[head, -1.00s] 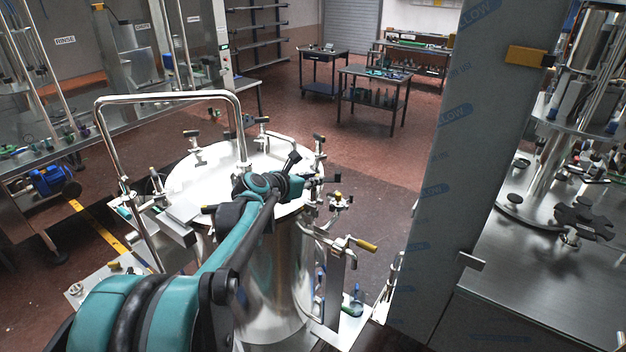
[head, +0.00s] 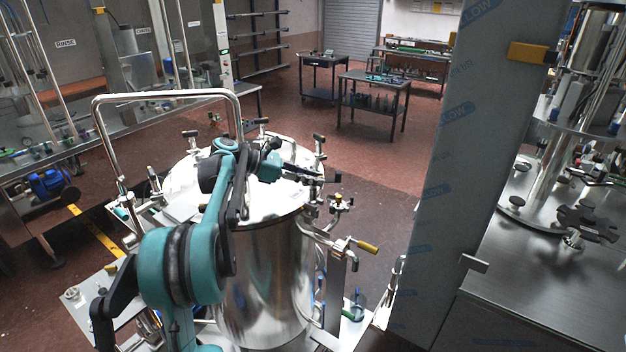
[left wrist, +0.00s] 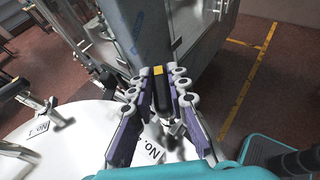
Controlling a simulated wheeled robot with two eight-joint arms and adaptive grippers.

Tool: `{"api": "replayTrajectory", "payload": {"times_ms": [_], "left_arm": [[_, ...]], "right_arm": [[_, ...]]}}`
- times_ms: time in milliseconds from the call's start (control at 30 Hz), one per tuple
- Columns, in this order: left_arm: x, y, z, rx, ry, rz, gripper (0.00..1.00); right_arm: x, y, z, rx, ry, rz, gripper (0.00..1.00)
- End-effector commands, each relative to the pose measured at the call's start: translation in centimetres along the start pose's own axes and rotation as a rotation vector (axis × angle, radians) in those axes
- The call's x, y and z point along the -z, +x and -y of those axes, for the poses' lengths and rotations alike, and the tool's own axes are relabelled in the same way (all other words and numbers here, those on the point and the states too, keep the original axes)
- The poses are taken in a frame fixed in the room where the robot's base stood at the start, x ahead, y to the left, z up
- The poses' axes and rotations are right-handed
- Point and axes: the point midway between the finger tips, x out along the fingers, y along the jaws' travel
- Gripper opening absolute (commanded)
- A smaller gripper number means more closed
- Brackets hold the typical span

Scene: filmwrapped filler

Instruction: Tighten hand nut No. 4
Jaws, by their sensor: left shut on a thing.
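The round steel vessel lid (head: 275,205) has several black-handled hand nuts around its rim. My left gripper (head: 316,175) reaches across the lid to its right rim. It is shut on a black hand nut handle with a yellow end (left wrist: 158,72). In the left wrist view the purple-and-grey fingers (left wrist: 158,95) close around this handle from both sides. A "No." label (left wrist: 152,150) lies on the lid below the fingers; its digit is covered. Other hand nuts stand at the back right (head: 319,138) and back left (head: 190,134) of the rim. My right gripper is out of view.
A bent steel tube frame (head: 165,96) rises at the left of the vessel. A yellow-handled valve (head: 366,246) sticks out at the right. A tall film-wrapped panel (head: 435,200) stands right of it, before a steel bench (head: 530,270). Open floor lies behind the vessel.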

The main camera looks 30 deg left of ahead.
Motion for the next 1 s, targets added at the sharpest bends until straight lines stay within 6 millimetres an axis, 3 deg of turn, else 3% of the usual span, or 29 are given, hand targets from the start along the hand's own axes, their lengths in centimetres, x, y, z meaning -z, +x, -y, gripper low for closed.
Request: {"api": "replayTrajectory", "payload": {"times_ms": [500,1000], "left_arm": [[0.0,0.0,-0.1,0.313,0.129,-0.003,0.00],[0.1,0.0,0.0,0.372,0.153,-0.003,0.00]], "right_arm": [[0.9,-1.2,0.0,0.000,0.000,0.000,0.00],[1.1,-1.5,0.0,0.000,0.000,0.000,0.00]]}}
